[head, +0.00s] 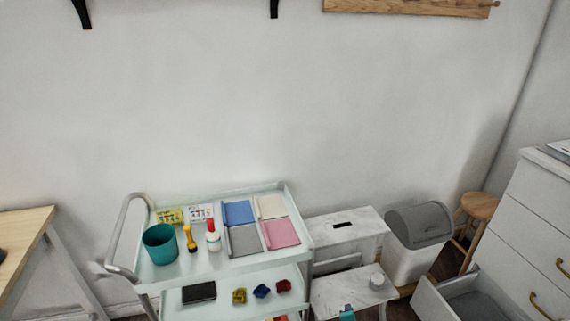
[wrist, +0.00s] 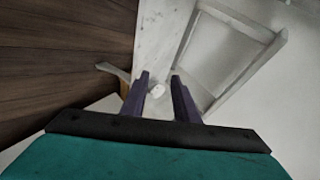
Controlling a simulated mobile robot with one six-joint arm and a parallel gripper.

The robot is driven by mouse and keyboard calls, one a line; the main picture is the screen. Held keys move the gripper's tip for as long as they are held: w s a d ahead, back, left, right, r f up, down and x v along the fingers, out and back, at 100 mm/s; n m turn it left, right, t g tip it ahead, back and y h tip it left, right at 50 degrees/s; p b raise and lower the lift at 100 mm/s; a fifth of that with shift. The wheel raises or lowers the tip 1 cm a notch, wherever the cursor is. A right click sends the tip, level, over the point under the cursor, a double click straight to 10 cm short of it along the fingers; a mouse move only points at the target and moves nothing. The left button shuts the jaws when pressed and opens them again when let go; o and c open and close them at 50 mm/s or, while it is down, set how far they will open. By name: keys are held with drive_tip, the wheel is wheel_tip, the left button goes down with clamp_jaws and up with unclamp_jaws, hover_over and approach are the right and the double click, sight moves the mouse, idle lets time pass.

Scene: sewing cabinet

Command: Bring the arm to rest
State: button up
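My gripper (wrist: 160,80) shows in the wrist view with its two dark fingers apart. Nothing is held between them. A small white thing (wrist: 157,91) shows in the gap, looking farther off than the fingertips. Below the fingers are the black bar and teal body of my gripper. In the head view the arm is not clearly seen; a small teal patch at the bottom edge is too cut off to name.
A white cart (head: 190,272) holds a teal cup (head: 160,244), bottles and folded cloths. Right of it are a marble-topped step stool (head: 325,292) with a small white thing (head: 376,281), a grey-lidded bin (head: 418,222), a wooden stool (head: 480,206) and an open drawer (head: 437,302).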

drive_tip(key=s+a+f+n+g+y+p, duration=0.2)
drive_tip(key=s+a+n+g+y+p, duration=0.25)
drive_tip(key=s+a+n+g, duration=0.45)
drive_tip(key=s+d+n+g+h, duration=0.2)
drive_tip(key=s+n+g, duration=0.4)
drive_tip(key=s, duration=1.6)
drive_tip(key=shift+r+n+g+p, duration=0.4)
drive_tip(key=shift+r+g+p, duration=0.05)
drive_tip(key=shift+g, duration=0.05)
drive_tip(key=shift+w+d, duration=0.1)
drive_tip(key=shift+d, duration=0.1)
